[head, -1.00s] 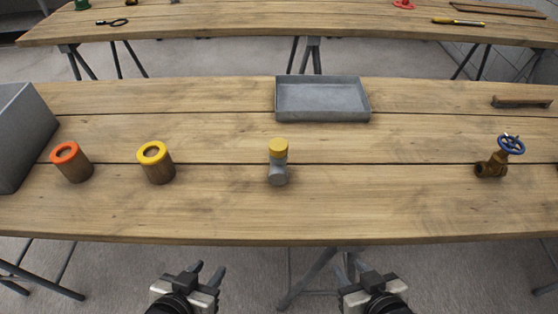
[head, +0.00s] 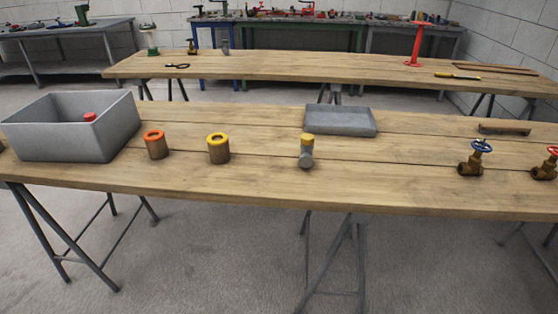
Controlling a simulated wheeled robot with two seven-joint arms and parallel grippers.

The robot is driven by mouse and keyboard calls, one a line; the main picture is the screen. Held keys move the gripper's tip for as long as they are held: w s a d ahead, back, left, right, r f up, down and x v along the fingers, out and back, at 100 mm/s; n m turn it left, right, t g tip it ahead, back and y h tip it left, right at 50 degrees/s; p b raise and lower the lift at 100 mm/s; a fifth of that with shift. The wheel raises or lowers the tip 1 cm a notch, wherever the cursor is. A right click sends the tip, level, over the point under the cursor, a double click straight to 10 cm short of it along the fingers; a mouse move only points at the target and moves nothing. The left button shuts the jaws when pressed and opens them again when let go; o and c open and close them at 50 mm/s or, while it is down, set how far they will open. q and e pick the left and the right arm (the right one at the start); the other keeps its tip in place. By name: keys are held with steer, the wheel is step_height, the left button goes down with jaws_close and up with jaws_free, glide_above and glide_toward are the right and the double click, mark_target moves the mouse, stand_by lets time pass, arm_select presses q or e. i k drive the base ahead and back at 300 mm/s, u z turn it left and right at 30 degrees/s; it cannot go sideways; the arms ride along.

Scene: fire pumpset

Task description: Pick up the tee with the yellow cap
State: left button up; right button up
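The tee with the yellow cap (head: 306,151) is a small grey pipe fitting with a yellow top. It stands on the near wooden table, just in front of a shallow grey tray (head: 341,121). Nothing holds it. Neither of my grippers shows in the head view now.
On the near table (head: 270,185) stand a deep grey bin (head: 75,140) with a red-topped thing inside, orange-ringed (head: 155,145) and yellow-ringed (head: 218,149) cylinders, a blue-wheel valve (head: 472,160) and a red-wheel valve (head: 546,165). A second wooden table (head: 300,66) stands behind.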

mark_target(306, 160)
steer(key=u, duration=0.8)
steer(key=i, duration=0.7)
